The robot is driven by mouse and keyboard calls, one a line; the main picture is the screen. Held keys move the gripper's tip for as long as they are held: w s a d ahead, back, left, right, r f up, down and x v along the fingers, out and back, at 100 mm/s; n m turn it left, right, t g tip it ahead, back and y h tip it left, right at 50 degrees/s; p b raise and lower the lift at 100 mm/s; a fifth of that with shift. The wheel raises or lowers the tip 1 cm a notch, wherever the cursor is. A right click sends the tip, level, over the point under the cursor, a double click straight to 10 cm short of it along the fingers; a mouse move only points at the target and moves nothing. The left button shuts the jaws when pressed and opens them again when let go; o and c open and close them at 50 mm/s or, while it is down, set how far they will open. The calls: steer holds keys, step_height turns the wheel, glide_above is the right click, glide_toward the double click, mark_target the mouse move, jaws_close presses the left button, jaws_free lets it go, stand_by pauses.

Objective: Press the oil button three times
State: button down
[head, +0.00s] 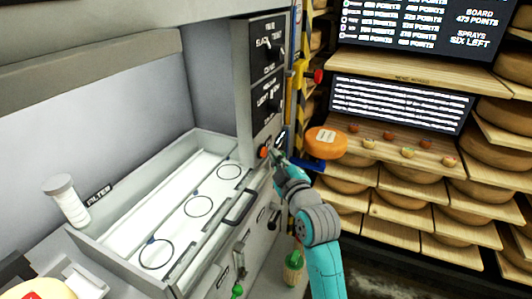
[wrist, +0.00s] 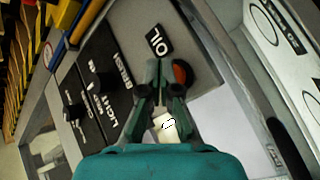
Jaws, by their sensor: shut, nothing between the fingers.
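The oil button is a round orange-red button (head: 263,152) on the grey panel at the right end of the white tray. In the wrist view the button (wrist: 182,73) sits beside a black label reading OIL (wrist: 158,41). My gripper (head: 276,156) is just right of the button in the head view. In the wrist view my gripper (wrist: 161,66) has its fingertips together and empty, left of the button and below the label. One finger covers part of the button's edge. I cannot tell whether the fingertips touch the panel or the button.
The white tray (head: 121,237) with ring marks lies left of the panel, with a black handle (head: 241,207) in front. Black switch panels (head: 267,50) rise above the button. An orange cheese wheel (head: 326,142) stands at right, before shelves of cheeses. A green bottle (head: 294,267) stands low near my arm.

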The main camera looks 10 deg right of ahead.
steer(key=shift+w+a, duration=0.25)
steer(key=shift+a, duration=0.05)
stand_by(0.5)
stand_by(0.4)
steer(key=shift+s+d, duration=0.5)
steer(key=shift+d, duration=0.15)
steer(key=shift+s+d, duration=0.75)
steer(key=shift+d, duration=0.3)
steer(key=shift+s+d, duration=0.75)
steer(key=shift+d, duration=0.25)
stand_by(0.5)
steer(key=s+d, duration=0.2)
steer(key=d, duration=0.1)
steer(key=shift+s, duration=0.1)
stand_by(0.4)
